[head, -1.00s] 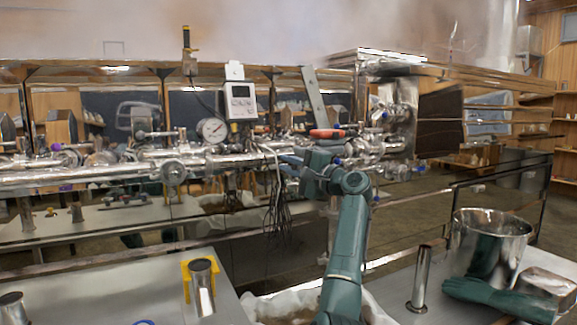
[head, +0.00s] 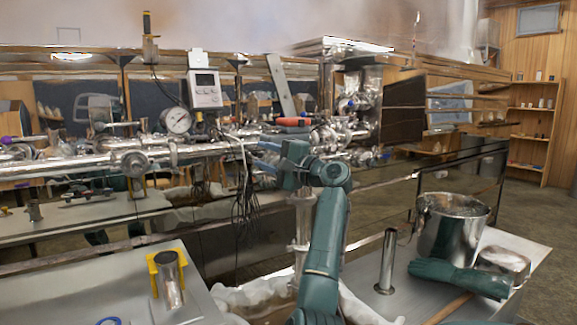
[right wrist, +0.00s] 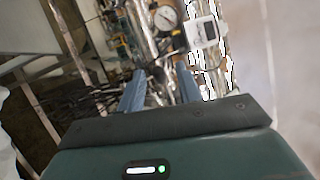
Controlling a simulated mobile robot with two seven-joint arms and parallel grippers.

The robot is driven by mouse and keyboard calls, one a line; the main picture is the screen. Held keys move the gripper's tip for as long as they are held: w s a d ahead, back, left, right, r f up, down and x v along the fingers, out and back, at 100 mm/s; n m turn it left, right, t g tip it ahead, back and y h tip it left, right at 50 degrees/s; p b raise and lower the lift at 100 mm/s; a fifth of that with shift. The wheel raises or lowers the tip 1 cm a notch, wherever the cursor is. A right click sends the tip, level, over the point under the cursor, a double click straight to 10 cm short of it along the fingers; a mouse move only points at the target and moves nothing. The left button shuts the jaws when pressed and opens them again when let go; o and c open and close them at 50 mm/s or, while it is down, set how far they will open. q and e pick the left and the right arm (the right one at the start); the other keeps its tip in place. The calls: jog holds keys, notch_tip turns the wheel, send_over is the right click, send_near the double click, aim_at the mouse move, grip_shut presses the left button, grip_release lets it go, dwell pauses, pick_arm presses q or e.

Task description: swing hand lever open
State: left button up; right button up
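I cannot tell for sure which part is the hand lever. A red-handled lever (head: 293,121) lies roughly level on the steel pipework (head: 200,150), just above my right gripper in the head view. Another lever, a steel bar (head: 118,124), sticks out on the left of the pipes. My right gripper (head: 262,167) is in front of the pipework, pointing left. In the right wrist view its two blue fingers (right wrist: 160,88) stand apart, with pipes and wires behind the gap and nothing clearly held. My left gripper is not in view.
A round gauge (head: 176,120) and a white display box (head: 204,90) sit above the pipes. Thin wires (head: 243,200) hang close to my right gripper. A steel pot (head: 452,225), a steel cylinder (head: 387,262) and green gloves (head: 458,277) are on the right table.

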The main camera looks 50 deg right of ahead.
pick_arm(q)
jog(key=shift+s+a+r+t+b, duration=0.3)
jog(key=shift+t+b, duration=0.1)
jog(key=shift+b, duration=0.25)
pick_arm(e)
jog(key=s+f, duration=0.1)
jog(key=s, duration=0.8)
jog(key=shift+s+d+f, duration=0.15)
jog(key=shift+s+d, duration=0.2)
jog(key=shift+d, duration=0.1)
